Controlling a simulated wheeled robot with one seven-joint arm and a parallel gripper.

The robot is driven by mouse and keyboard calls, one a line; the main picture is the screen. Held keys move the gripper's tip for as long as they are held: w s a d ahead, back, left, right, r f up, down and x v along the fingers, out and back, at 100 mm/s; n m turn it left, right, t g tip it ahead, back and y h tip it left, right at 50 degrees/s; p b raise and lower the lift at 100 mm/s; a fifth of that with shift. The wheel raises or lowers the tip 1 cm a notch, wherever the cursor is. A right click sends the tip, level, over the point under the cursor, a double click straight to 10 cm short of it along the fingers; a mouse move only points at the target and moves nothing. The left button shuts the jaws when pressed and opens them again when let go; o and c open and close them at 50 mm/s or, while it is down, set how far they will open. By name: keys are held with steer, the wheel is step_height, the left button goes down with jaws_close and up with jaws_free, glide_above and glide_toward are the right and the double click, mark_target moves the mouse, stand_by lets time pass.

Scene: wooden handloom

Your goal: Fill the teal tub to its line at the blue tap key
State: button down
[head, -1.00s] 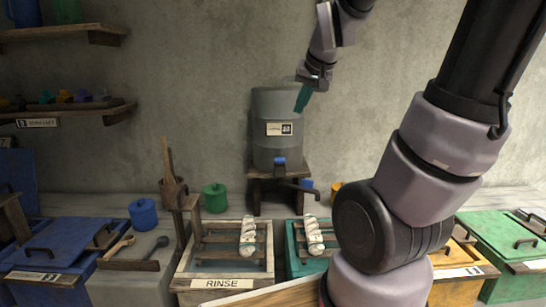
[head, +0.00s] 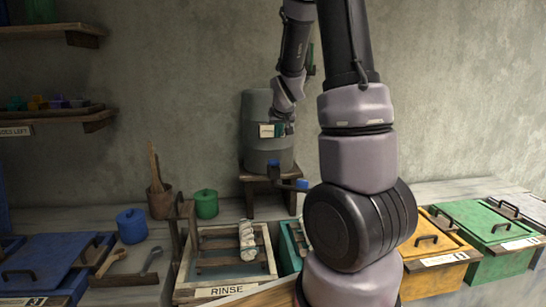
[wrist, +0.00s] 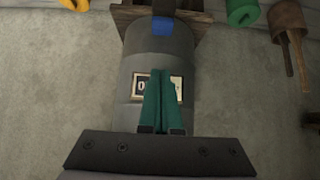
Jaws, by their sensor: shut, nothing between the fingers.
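The teal tub (head: 287,252) stands on the bench right of the rinse tub, mostly hidden behind my arm. Its inside, water level and fill line cannot be made out. A grey barrel (head: 256,110) stands on a wooden stand behind the tubs. One blue piece (head: 273,163) is at the barrel's lower front and shows in the wrist view (wrist: 162,25). Another blue piece (head: 302,184) is at the end of the dark pipe. My gripper (wrist: 161,72) has teal fingers shut together and empty, in front of the barrel's label, apart from the blue pieces.
The rinse tub (head: 186,284) has a slatted rack with a white twisted skein (head: 247,240). A green canister (head: 206,203), a blue canister (head: 131,226) and a wooden pot (head: 160,203) stand left. Lidded yellow (head: 440,262) and green (head: 500,262) bins stand right.

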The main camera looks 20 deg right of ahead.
glide_above(274, 160)
steer(key=s, duration=0.3)
steer(key=f, duration=0.7)
steer(key=shift+w+a+f, duration=0.1)
steer(key=shift+w+a, duration=0.15)
steer(key=shift+a, duration=0.15)
step_height(274, 160, down, 3)
steer(key=shift+f, duration=0.45)
steer(key=shift+f, duration=0.1)
